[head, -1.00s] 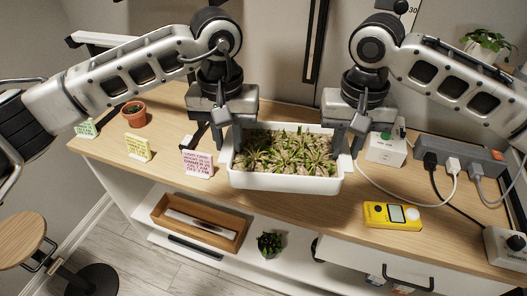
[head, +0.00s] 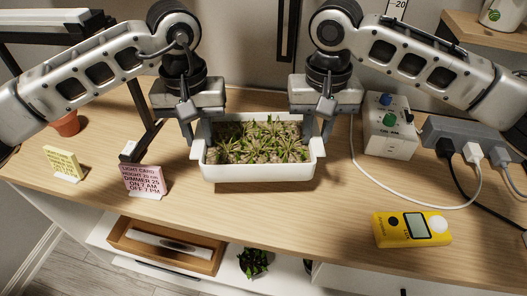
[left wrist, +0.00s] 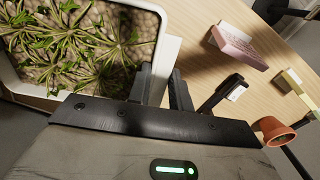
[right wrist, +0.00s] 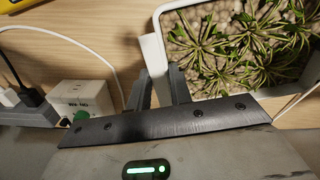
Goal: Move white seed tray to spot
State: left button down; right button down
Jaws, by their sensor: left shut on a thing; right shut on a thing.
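The white seed tray (head: 260,173), filled with gravelly soil and several spiky green plants, is level over the wooden bench. My left gripper (head: 190,138) is shut on its left end, and my right gripper (head: 323,135) is shut on its right end. The left wrist view shows the tray's rim (left wrist: 165,62) between the fingers. The right wrist view shows the opposite end (right wrist: 153,52) between those fingers. I cannot tell whether the tray's underside touches the bench. No marked spot is visible; the bench under the tray is hidden.
A pink light card (head: 143,180) stands left of the tray, beside a black lamp stand (head: 150,125). A yellow card (head: 63,163) and terracotta pot (head: 66,124) are farther left. A control box (head: 390,130), white cable and yellow meter (head: 412,229) are right. Bench in front is clear.

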pick_arm(q)
jog(key=shift+a+f, duration=0.15)
pick_arm(e)
jog(key=shift+w+d+f, duration=0.1)
jog(key=shift+f, duration=0.1)
